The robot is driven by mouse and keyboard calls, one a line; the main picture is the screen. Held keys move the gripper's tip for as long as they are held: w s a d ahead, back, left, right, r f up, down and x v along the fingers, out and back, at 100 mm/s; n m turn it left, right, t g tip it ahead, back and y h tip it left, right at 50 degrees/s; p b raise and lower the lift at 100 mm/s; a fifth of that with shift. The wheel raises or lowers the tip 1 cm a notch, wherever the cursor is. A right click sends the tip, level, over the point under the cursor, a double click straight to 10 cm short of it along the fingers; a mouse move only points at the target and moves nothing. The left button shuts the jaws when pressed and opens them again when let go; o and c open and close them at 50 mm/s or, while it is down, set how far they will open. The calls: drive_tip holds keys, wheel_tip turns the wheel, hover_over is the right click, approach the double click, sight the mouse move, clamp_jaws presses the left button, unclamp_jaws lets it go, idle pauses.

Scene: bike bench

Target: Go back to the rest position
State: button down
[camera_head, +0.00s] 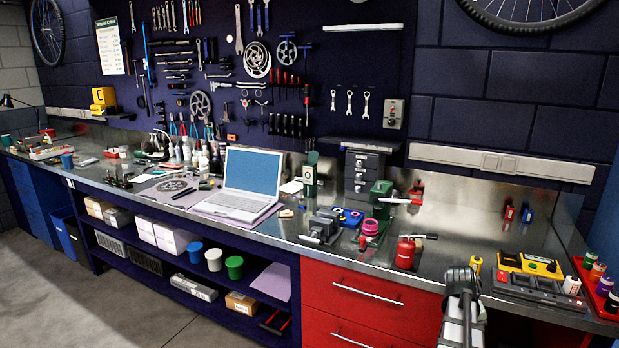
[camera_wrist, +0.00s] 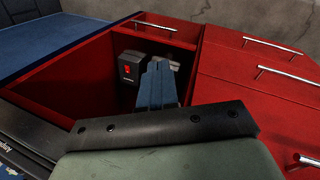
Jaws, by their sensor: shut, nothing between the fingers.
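My gripper (camera_head: 462,282) shows in the head view at the lower right, in front of the red drawers and close to the bench's front edge. It holds nothing. In the wrist view its shut fingers (camera_wrist: 157,82) appear as blue-grey prongs side by side, beyond a dark bolted bar. The finger ends are partly hidden in the head view. The fingers are seen against a red-walled recess; I cannot tell how far they are from it.
The steel bench top (camera_head: 340,262) holds a laptop (camera_head: 249,185), a red can (camera_head: 406,252), a green vise-like tool (camera_head: 381,200) and a yellow-and-grey device (camera_head: 529,265). Red drawers (camera_head: 365,305) with bar handles front the bench. Grey floor is clear at the lower left.

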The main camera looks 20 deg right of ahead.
drive_tip(key=a+f+n+g+y, duration=0.2)
drive_tip(key=a+f+n, duration=0.1)
drive_tip(key=a+f, duration=2.25)
drive_tip(key=s+a+f+n+g, duration=0.1)
drive_tip(key=s+a+f, duration=0.6)
drive_tip(key=s+a, duration=0.3)
drive_tip(key=s+a+f+n+g+y, duration=0.1)
drive_tip(key=s+a+f+g, duration=0.1)
drive_tip(key=s+a+f, duration=0.5)
drive_tip(key=s+a, duration=0.3)
drive_tip(key=s, duration=0.1)
drive_tip(key=shift+f, duration=0.15)
drive_tip(key=shift+s+a, duration=0.1)
